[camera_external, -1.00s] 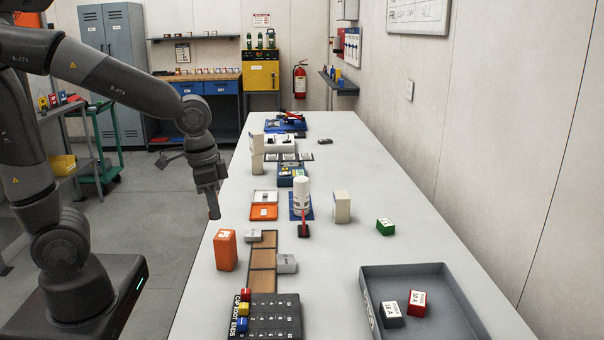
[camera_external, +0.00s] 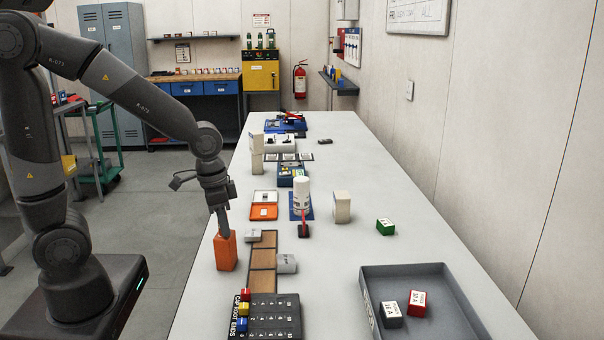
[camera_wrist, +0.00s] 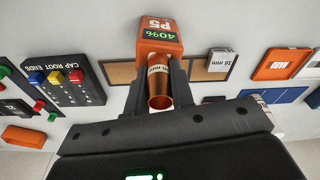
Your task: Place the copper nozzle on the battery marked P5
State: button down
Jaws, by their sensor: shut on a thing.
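My gripper (camera_wrist: 156,82) is shut on the copper nozzle (camera_wrist: 159,88), a short copper tube with a size marking on its side. In the external view the nozzle (camera_external: 223,222) hangs down from my gripper, its lower end at the top of the orange battery (camera_external: 226,254). I cannot tell whether the nozzle touches the battery. The battery stands upright near the bench's left edge.
A dark "CAP ROOT ENDS" rack (camera_external: 272,318) stands in front. A brown sectioned strip (camera_external: 262,257) with grey blocks (camera_external: 286,263) lies right of the battery. A white spray can (camera_external: 301,196) stands farther back, and a grey tray (camera_external: 450,308) is at front right.

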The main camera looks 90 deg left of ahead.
jog(key=c, duration=1.3)
grip_release()
jog(key=shift+o, duration=0.2)
notch_tip(320, 180, up, 12)
jog(key=s, duration=0.1)
jog(key=s+d+r+m+t, duration=0.1)
jog(key=s+d+t, duration=0.3)
jog(key=s+d, duration=0.6)
jog(key=shift+r+m, duration=0.25)
jog(key=shift+m, duration=0.55)
jog(key=shift+s, duration=0.1)
